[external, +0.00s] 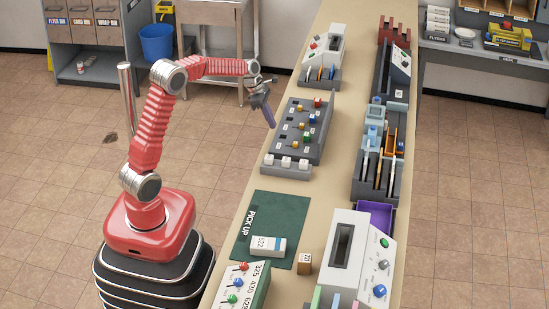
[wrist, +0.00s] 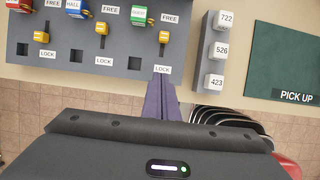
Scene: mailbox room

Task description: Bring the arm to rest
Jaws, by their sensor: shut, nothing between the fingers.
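My red arm is bent, its forearm reaching right to the counter's left edge. My gripper (external: 270,119) hangs tilted downward beside the grey switch panel, apart from it as far as the external view shows. In the wrist view the fingers of my gripper (wrist: 161,88) are together, with nothing between them, below a LOCK label. The grey panel (external: 301,128) has yellow switches and coloured blocks, and it also shows at the top of the wrist view (wrist: 118,62).
The counter (external: 227,266) runs along my right. A blue bin (external: 156,43) stands at the back. The floor on the left is mostly clear.

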